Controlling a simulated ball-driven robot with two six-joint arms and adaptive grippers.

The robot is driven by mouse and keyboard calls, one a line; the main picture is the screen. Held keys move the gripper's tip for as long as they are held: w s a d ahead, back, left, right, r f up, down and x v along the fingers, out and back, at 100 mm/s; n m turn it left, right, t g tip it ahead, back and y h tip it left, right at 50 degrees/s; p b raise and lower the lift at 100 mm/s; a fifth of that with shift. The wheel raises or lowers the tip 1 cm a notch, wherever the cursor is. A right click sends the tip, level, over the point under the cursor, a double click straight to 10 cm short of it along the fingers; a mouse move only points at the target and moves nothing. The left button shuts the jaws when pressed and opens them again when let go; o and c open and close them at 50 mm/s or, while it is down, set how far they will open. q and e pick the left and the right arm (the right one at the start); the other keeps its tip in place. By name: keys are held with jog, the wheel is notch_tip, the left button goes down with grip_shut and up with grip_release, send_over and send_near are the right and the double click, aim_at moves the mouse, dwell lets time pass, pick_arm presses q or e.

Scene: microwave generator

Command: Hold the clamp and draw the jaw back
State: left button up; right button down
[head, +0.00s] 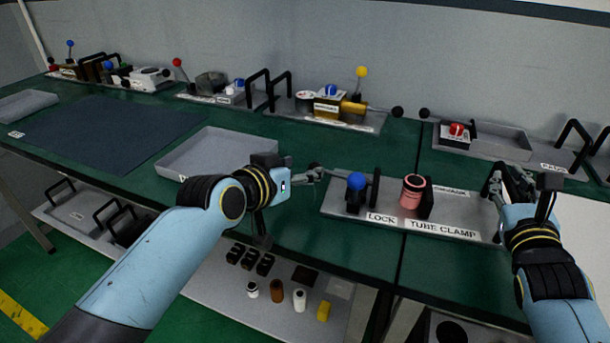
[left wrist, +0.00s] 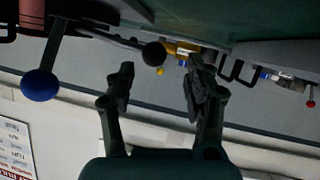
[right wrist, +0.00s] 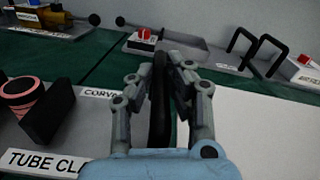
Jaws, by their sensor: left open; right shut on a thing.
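The tube clamp tray (head: 465,208) lies on the bench at centre right, labelled LOCK and TUBE CLAMP. A pink tube (head: 412,190) stands on it against a dark jaw block (head: 426,198). A lever with a blue ball (head: 357,182) stands at the tray's left. My right gripper (head: 497,188) is at the tray's right end, shut on a black upright handle (right wrist: 160,100). My left gripper (head: 320,172) is open, left of the blue ball. In the left wrist view a rod's black ball (left wrist: 154,53) appears between its fingertips; I cannot tell whether they touch.
An empty grey tray (head: 215,155) lies left of the clamp. Behind stand a fixture with a yellow ball (head: 361,72) and a tray with a red part (head: 457,130). A white surface (right wrist: 250,125) is at the right. A dark mat (head: 110,130) is clear.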

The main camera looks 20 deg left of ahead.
jog(key=shift+s+f, duration=0.1)
jog(key=shift+f, duration=0.35)
pick_arm(q)
jog(key=v, duration=0.8)
jog(key=shift+s+a, duration=0.1)
pick_arm(e)
jog(key=c, duration=1.2)
grip_release()
jog(key=shift+s+d+f, duration=0.1)
jog(key=shift+s, duration=0.25)
jog(key=s, duration=0.7)
jog(key=s+d+r, duration=0.1)
jog(key=s, duration=0.3)
jog(key=shift+d, duration=0.1)
